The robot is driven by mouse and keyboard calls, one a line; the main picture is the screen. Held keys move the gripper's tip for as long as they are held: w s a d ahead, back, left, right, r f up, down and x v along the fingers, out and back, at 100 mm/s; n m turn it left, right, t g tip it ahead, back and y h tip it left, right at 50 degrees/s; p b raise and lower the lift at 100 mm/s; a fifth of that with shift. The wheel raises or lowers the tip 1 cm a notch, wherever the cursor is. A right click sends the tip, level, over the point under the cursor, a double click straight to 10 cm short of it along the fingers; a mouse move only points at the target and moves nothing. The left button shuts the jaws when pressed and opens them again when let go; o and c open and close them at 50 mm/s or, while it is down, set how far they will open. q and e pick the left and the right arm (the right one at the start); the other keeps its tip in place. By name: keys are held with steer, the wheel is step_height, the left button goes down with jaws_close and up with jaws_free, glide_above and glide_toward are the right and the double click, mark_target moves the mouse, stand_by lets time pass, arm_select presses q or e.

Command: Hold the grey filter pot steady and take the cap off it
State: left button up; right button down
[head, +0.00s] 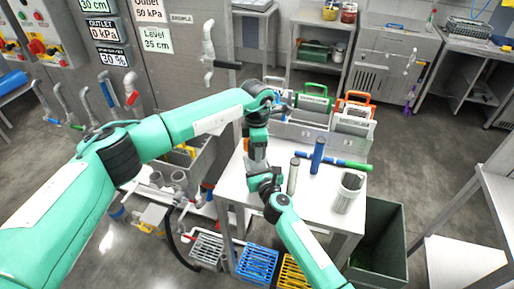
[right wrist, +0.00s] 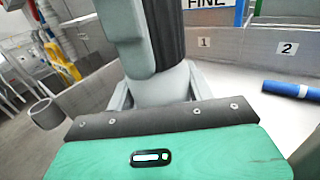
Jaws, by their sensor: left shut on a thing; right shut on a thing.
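The grey filter pot (right wrist: 163,85) stands between the pale fingers of my right gripper (right wrist: 160,95), which is shut on it. Above it, a dark ribbed part (right wrist: 168,35), which looks like the cap, meets a pale grey part of my left gripper (right wrist: 125,40). In the head view my left gripper (head: 258,168) comes down from above and meets my right gripper (head: 268,182) over the left side of the white table (head: 315,205). The left is shut; its grip on the cap is hidden. The pot is mostly covered there, and whether cap and pot touch is unclear.
On the table stand a slim grey cylinder (head: 293,176), an upright blue cylinder (head: 317,156) and a ribbed pale pot (head: 348,192). A grey rack with numbered slots (head: 310,133) is at the back. Blue (head: 257,264) and yellow crates (head: 292,274) sit below.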

steer(key=shift+f, duration=0.1)
arm_select(q)
steer(key=n, duration=3)
steer(key=shift+n, duration=0.4)
steer(key=shift+r, duration=0.25)
